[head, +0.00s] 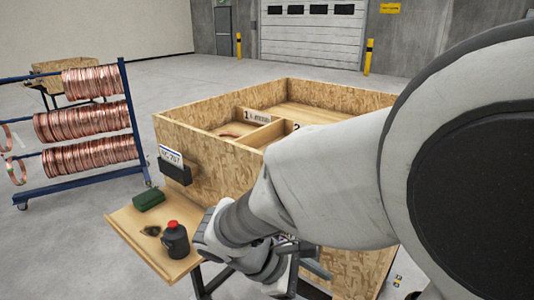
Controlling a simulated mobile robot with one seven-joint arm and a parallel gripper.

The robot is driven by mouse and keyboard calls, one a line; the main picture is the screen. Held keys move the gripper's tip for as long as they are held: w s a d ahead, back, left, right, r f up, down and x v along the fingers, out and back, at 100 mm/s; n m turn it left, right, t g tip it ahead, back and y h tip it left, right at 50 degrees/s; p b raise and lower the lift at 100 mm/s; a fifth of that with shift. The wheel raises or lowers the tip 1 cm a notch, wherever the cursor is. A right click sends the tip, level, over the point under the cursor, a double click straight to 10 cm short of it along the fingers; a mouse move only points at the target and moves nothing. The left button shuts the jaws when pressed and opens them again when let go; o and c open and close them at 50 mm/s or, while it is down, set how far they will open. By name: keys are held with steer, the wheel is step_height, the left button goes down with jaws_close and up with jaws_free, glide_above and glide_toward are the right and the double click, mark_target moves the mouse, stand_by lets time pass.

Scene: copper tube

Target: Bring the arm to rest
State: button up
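My arm reaches in from the right of the head view and bends down beside the wooden crate (210,165). My gripper (312,264) is low in front of the crate's near side, partly hidden behind my own arm links. Its fingers are too small and covered to tell whether they are open or shut. No held thing shows. Inside the crate are compartments with number labels, and a copper-coloured coil (230,135) shows partly in the compartment labelled 1.
A wooden side shelf (128,222) juts from the crate, with a green case (149,200), a small dark item (151,231) and a black bottle with a red cap (175,242). A blue rack (133,125) of copper coils (85,121) stands left. Open floor lies behind.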

steer(key=s+d+r+m+t+y, duration=0.2)
steer(key=r+m+y, duration=0.2)
steer(key=m, duration=0.3)
steer(key=s+d+r+m+t+y, duration=0.2)
steer(key=s+r+m+y, duration=0.1)
steer(key=r+m+y, duration=0.2)
steer(key=shift+s+d+r+m+t, duration=0.2)
steer(key=shift+s+d+m+t, duration=0.15)
steer(key=shift+m, duration=0.85)
